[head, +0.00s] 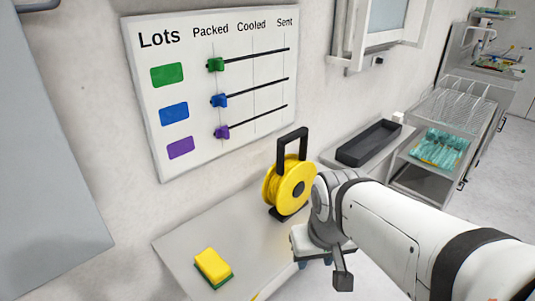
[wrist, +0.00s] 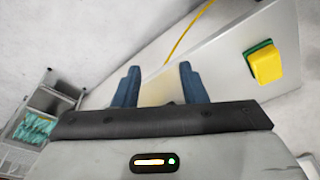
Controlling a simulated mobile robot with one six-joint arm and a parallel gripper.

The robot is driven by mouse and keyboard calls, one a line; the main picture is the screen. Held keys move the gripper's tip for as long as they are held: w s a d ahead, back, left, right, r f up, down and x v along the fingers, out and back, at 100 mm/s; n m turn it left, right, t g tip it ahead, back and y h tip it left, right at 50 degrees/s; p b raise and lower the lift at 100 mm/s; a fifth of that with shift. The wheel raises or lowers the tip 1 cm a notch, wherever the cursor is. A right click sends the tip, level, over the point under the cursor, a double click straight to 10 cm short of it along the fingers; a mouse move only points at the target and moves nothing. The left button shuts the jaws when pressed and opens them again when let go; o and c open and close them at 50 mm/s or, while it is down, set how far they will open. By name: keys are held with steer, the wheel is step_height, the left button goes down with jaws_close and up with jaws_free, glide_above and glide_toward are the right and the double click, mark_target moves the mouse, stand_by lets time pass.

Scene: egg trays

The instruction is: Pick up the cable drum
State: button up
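The yellow cable drum (head: 277,188) stands upright on the grey table in the head view, with a black handle on top and a dark base. My arm stands close to its right and may hide part of its right edge. My gripper (head: 315,264) points down in front of and right of the drum, apart from it, by the table's right edge. In the wrist view my gripper (wrist: 157,84) has its two blue fingers spread with nothing between them. The drum does not show in the wrist view.
A yellow and green sponge (head: 212,266) lies on the table (head: 185,244); it also shows in the wrist view (wrist: 265,63). A Lots board (head: 215,90) hangs on the wall behind. A black tray (head: 369,143) and a rack (head: 455,108) stand at right.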

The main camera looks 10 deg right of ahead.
mark_target(294, 137)
steer(key=shift+o, duration=0.2)
steer(key=w+d+r+n+t+h+p, duration=0.1)
steer(key=w+d, duration=0.5)
steer(key=w, duration=0.6)
step_height(294, 137, up, 2)
steer(key=n+t+h, duration=0.1)
steer(key=n+t, duration=0.2)
steer(key=shift+w+d+t+p, duration=0.25)
steer(key=shift+d+t+p, duration=0.1)
steer(key=shift+t+p, duration=0.05)
steer(key=w+d+r+n+t+y+p, duration=0.2)
steer(key=w+r+n+t, duration=0.4)
steer(key=w+n, duration=0.45)
steer(key=a+n+y, duration=0.1)
steer(key=n+y, duration=0.2)
steer(key=a+r+n+y+p, duration=0.1)
steer(key=a+n+y, duration=0.1)
steer(key=n+y, duration=0.2)
steer(key=a+r+n+t+y, duration=0.1)
steer(key=n+y, duration=0.2)
steer(key=shift+w+a+r+n+p, duration=0.2)
steer(key=shift+w+a+n+p, duration=0.1)
steer(key=shift+a+n, duration=0.1)
steer(key=shift+a+y, duration=0.15)
steer(key=shift+y, duration=0.25)
steer(key=p+x, duration=0.3)
steer(key=x, duration=0.4)
steer(key=shift+w+a+f, duration=0.15)
steer(key=shift+a, duration=0.05)
steer(key=shift+c, duration=0.5)
